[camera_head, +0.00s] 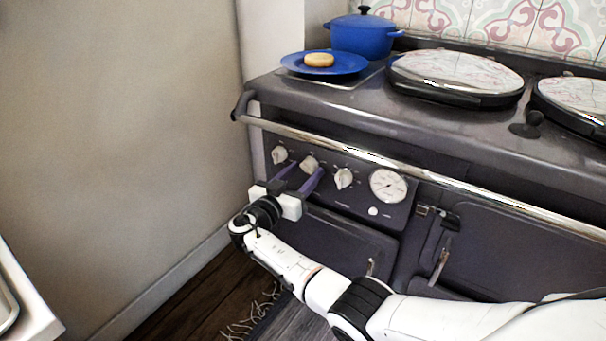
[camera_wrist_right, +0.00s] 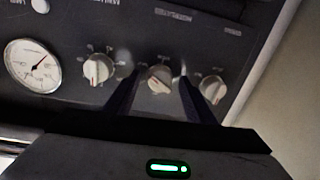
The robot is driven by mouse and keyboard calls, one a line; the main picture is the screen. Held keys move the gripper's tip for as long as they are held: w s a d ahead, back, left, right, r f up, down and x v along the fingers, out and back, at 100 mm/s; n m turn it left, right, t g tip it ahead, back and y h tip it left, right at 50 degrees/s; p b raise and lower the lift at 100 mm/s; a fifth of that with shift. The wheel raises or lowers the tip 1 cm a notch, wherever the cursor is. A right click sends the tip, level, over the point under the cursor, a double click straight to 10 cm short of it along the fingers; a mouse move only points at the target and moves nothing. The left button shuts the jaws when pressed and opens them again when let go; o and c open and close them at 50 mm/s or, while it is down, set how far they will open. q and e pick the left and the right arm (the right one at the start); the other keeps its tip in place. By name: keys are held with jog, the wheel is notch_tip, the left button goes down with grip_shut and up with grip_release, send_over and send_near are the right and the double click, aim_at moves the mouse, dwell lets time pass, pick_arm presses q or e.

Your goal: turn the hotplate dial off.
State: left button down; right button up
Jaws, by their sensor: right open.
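Three pale dials sit in a row on the dark stove front: the left dial (camera_head: 279,155), the middle dial (camera_head: 309,164) and the right dial (camera_head: 343,178). Their labels are too small to tell which is the hotplate dial. My right gripper (camera_head: 301,170) is open in front of the middle dial, with its purple fingers pointing at the panel. In the right wrist view, the middle dial (camera_wrist_right: 160,79) shows between the two fingertips (camera_wrist_right: 160,82); I cannot tell whether they touch it. The other dials flank the fingers there. My left gripper is not in view.
A round gauge (camera_head: 388,185) is right of the dials. A chrome rail (camera_head: 370,157) runs across above them. A blue plate (camera_head: 325,63) with a round bun (camera_head: 319,60) and a blue pot (camera_head: 361,36) stand on the stove top. A wall (camera_head: 120,120) bounds the left.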

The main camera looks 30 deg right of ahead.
jog(key=c, duration=1)
jog(key=shift+c, duration=0.2)
